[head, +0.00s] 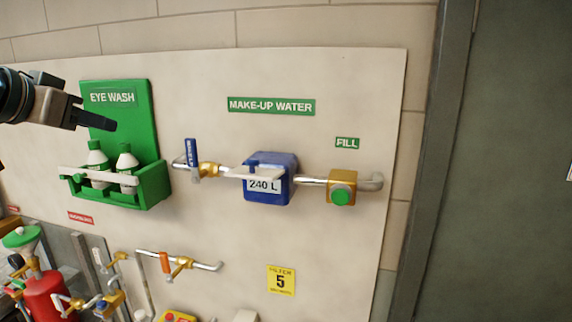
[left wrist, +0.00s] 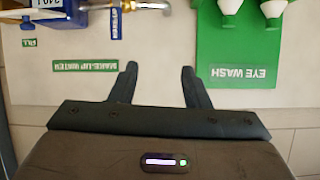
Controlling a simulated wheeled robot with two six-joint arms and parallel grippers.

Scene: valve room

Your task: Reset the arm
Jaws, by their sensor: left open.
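My left gripper (head: 96,122) comes in from the left in the head view, in front of the upper part of the green eye wash station (head: 137,112). In the left wrist view its two dark fingers (left wrist: 158,85) stand apart with nothing between them. Behind the fingers is the pale panel, with the make-up water sign (left wrist: 85,66) on one side and the eye wash sign (left wrist: 243,73) on the other, both upside down. My right gripper does not show in either view.
The panel carries a blue 240 L meter (head: 282,190), a blue-handled valve (head: 191,155) and a fill button (head: 341,196) on a pipe. Below are an orange-handled valve (head: 165,262) and a red vessel (head: 46,296). A dark door (head: 510,170) is at the right.

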